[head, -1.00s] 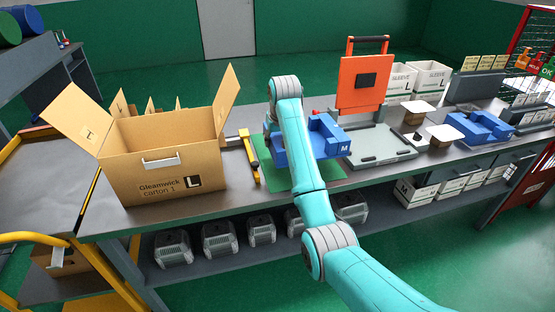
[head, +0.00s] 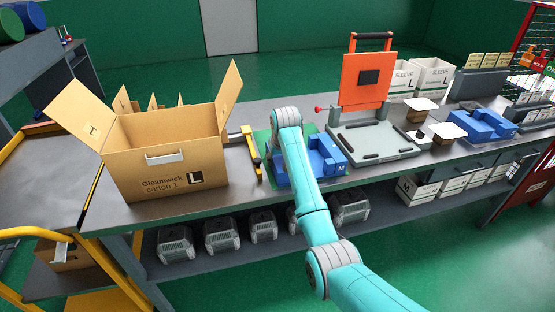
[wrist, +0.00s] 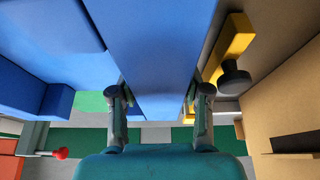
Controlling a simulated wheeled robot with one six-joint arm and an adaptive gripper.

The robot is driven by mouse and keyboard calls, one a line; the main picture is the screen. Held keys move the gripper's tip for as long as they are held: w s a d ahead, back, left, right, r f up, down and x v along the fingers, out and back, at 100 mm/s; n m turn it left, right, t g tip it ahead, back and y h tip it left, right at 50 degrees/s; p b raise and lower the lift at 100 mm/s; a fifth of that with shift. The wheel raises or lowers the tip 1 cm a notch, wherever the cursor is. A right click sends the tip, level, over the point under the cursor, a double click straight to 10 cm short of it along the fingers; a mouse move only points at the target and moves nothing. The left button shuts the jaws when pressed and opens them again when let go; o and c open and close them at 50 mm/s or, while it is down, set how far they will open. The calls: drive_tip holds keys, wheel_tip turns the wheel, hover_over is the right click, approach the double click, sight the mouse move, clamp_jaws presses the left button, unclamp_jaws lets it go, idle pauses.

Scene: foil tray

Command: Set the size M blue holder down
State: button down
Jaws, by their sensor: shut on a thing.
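The size M blue holder (head: 325,158) is low over the green mat (head: 262,143), its M mark facing the front edge of the bench. It looks level; I cannot tell whether its underside touches the mat. In the wrist view the blue holder (wrist: 150,40) fills the upper middle, and my gripper (wrist: 160,98) has one finger on each side of a blue part of it, shut on it. In the head view my turquoise arm hides the gripper and the holder's middle.
An open carton (head: 165,155) marked L stands left, with a yellow-and-black tool (head: 251,150) between it and the mat. A grey fixture with an orange lid (head: 368,80) stands close right of the holder. Another blue holder (head: 482,125) sits farther right.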

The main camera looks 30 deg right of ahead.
drive_tip(key=c, duration=0.5)
unclamp_jaws()
drive_tip(key=shift+f, duration=0.1)
drive_tip(key=shift+c, duration=0.2)
drive_tip(key=v, duration=1.2)
drive_tip(key=shift+s, duration=0.1)
